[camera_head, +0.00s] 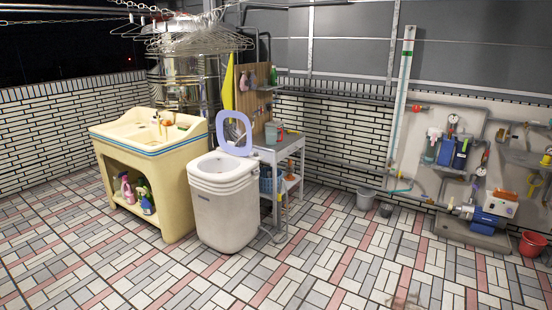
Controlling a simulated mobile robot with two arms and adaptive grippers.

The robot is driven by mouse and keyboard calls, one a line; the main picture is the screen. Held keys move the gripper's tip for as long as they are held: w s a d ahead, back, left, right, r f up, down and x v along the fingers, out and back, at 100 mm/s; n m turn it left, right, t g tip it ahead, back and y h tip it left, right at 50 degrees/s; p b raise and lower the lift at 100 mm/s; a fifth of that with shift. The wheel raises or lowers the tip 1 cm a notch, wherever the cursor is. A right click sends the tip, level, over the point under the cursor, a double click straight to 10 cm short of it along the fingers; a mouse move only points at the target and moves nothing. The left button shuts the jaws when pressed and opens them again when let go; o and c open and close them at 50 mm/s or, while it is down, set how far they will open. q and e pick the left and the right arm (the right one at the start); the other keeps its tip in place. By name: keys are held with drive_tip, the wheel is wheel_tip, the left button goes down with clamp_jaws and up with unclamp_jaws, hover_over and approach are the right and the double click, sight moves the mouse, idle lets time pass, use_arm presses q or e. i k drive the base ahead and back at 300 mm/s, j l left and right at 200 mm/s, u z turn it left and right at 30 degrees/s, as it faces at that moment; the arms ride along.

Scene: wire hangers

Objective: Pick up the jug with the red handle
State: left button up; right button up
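A small grey-green vessel (271,134) stands on top of the grey metal table, with a reddish part at its right side. This may be the jug with the red handle, but it is too small to tell for sure. Neither of my grippers is in view.
The metal table (276,152) stands behind a white washing tub (224,208) with its lid raised. A cream sink cabinet (172,190) is on the left. Wire hangers (205,42) hang above. The front tiled floor is clear.

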sight(271, 130)
drive_tip(key=i, duration=1.4)
drive_tip(key=i+j+z, duration=0.1)
drive_tip(key=i, duration=1.3)
drive_tip(key=i+j, duration=0.15)
drive_tip(key=i, duration=1.25)
